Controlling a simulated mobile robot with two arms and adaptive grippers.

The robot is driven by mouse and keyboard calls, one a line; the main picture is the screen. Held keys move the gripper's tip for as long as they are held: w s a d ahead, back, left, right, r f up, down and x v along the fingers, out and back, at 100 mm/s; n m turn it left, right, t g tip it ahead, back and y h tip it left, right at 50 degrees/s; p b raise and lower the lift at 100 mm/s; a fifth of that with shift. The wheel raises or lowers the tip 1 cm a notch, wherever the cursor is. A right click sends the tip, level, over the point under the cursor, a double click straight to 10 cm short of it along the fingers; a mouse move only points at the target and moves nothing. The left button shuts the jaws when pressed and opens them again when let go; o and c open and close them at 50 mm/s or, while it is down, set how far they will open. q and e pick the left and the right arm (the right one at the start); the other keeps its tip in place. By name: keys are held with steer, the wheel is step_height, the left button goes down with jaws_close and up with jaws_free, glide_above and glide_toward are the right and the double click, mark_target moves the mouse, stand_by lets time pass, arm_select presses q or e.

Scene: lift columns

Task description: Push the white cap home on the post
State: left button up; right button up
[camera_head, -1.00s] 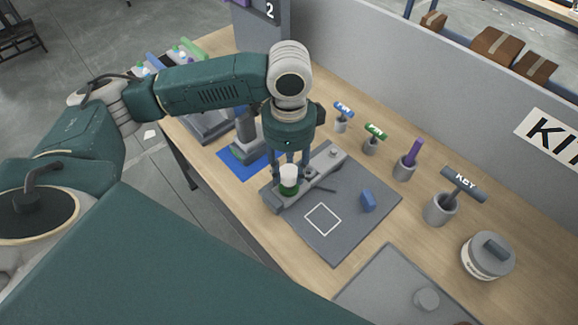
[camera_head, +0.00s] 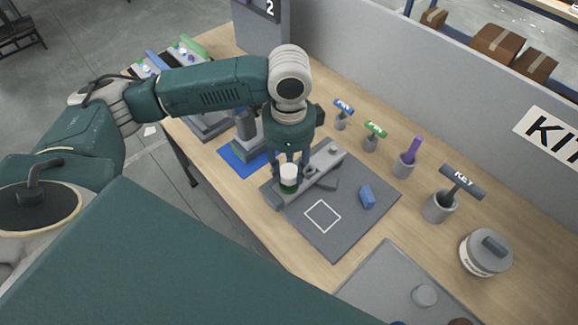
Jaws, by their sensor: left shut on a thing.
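The white cap (camera_head: 289,172) is upright between the fingers of my left gripper (camera_head: 289,168), which is shut on it. A dark green band (camera_head: 289,187) shows directly below the white. The cap is at the left end of a grey bar-shaped fixture (camera_head: 322,163) on a dark grey mat (camera_head: 335,243). The post is not clearly visible, and I cannot tell how the cap's lower edge meets it. My right gripper is not in view.
A blue block (camera_head: 367,196) and a white square outline (camera_head: 322,216) are on the mat. Holders with a purple rod (camera_head: 412,151) and a KEY-labelled handle (camera_head: 463,183) stand to the right. A lidded jar (camera_head: 486,253) and grey tray (camera_head: 385,280) are nearer.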

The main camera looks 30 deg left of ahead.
arm_select(q)
steer(key=shift+f+p, duration=0.3)
steer(key=shift+f, duration=0.15)
stand_by(0.4)
steer(key=shift+p, duration=0.6)
stand_by(1.0)
steer(key=shift+s+f+p, duration=0.2)
steer(key=shift+f+p, duration=0.05)
steer(key=shift+p, duration=0.3)
stand_by(1.9)
steer(key=o, duration=0.9)
steer(key=shift+o, duration=1.4)
steer(key=shift+w, duration=0.15)
steer(key=o, duration=0.5)
steer(key=shift+r, duration=0.1)
steer(key=shift+c, duration=0.2)
steer(key=shift+r, duration=0.2)
